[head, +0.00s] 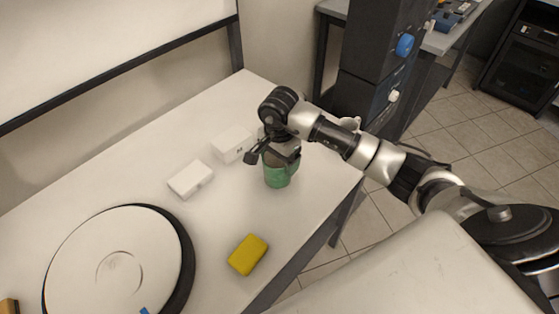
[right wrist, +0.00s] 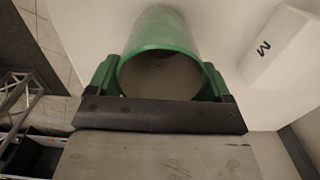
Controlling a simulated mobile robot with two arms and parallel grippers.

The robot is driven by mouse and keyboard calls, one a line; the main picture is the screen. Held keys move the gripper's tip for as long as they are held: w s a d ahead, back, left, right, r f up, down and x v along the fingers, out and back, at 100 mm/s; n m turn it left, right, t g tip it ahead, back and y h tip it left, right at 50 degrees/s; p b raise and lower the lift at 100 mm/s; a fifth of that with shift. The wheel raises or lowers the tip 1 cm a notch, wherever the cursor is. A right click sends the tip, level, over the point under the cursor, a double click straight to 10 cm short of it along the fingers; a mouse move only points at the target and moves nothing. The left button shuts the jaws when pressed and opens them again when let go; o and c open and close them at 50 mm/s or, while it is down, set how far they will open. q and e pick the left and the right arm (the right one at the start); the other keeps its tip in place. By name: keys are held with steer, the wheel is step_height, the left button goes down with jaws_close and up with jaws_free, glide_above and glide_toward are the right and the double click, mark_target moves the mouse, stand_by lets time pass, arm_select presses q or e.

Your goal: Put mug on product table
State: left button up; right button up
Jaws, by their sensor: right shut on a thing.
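A green mug (head: 278,178) is upright over the right part of the white table (head: 225,205). My right gripper (head: 274,158) comes down on the mug from above and is shut on it. I cannot tell whether the mug's base touches the tabletop. In the right wrist view the mug (right wrist: 160,33) sits between the green fingers, its round opening facing the camera. The inside looks empty. A round white disc with a dark rim (head: 90,262) lies at the left front of the table. My left gripper is not in view.
Two white boxes (head: 190,179) (head: 232,144) lie left of the mug; one also shows in the right wrist view (right wrist: 280,45). A yellow block (head: 248,254) lies near the table's front edge. A dark cabinet (head: 365,85) stands beyond the table.

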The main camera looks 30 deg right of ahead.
steer(key=shift+f, duration=0.9)
steer(key=shift+f, duration=0.2)
steer(key=o, duration=1)
